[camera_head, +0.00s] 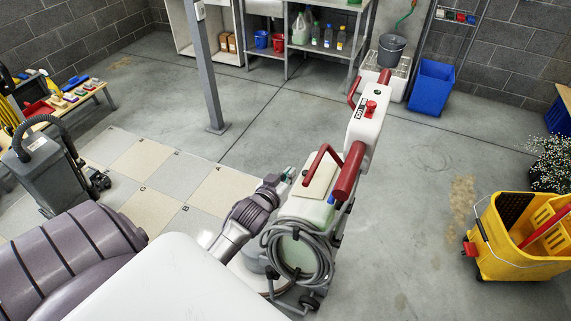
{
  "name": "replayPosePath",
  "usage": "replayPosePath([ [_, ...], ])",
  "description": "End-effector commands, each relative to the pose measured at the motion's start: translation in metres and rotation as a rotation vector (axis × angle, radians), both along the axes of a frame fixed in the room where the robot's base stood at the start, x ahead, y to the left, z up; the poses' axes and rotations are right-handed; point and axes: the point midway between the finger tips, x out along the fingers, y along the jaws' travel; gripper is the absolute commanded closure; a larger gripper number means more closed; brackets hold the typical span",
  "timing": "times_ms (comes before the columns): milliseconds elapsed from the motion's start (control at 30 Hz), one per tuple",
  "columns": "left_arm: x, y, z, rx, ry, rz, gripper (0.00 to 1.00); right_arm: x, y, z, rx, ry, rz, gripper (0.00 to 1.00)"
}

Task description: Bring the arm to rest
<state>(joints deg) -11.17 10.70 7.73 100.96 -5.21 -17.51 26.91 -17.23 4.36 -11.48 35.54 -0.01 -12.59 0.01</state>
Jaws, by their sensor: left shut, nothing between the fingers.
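My left gripper (287,175) is shut and empty at the end of my purple-grey arm, near the middle of the camera_head view. It is close beside the white floor machine with red handles (306,205); I cannot tell whether they touch. The machine has a grey cable coiled on its side, a small wheel, and a control head (366,120) with a red knob at the top of its handle. A pale round disc (248,281) shows at its base, partly hidden by my arm. My right gripper is not in view.
A yellow mop bucket (520,258) stands at the right. A grey vacuum (40,170) and a low bench (80,102) with coloured items are at the left. A grey post (208,80), shelves with bottles and a blue bin (431,88) are behind. Open concrete floor lies between.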

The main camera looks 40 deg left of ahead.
Motion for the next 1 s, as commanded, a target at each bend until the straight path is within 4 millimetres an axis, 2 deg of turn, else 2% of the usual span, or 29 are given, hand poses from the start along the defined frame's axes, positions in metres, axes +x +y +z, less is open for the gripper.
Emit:
replayPosePath([
  [133,-0.014,-0.002,0.003,-0.001,0.0,0.0,1.0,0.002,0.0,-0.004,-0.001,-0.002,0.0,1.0],
  [400,-0.017,-0.003,0.005,0.001,0.003,0.0,1.0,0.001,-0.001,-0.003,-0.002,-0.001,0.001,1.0],
  [533,-0.03,-0.017,-0.002,0.012,0.085,-0.015,1.0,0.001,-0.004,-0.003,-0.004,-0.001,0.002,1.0],
  [667,-0.07,-0.052,-0.018,0.045,0.292,-0.067,1.0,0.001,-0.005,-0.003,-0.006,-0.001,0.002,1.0],
  [800,-0.123,-0.088,-0.029,0.078,0.521,-0.15,1.0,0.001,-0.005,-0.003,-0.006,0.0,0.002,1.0],
  [1000,-0.18,-0.119,-0.03,0.108,0.73,-0.25,1.0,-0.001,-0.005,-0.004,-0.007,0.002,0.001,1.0],
])
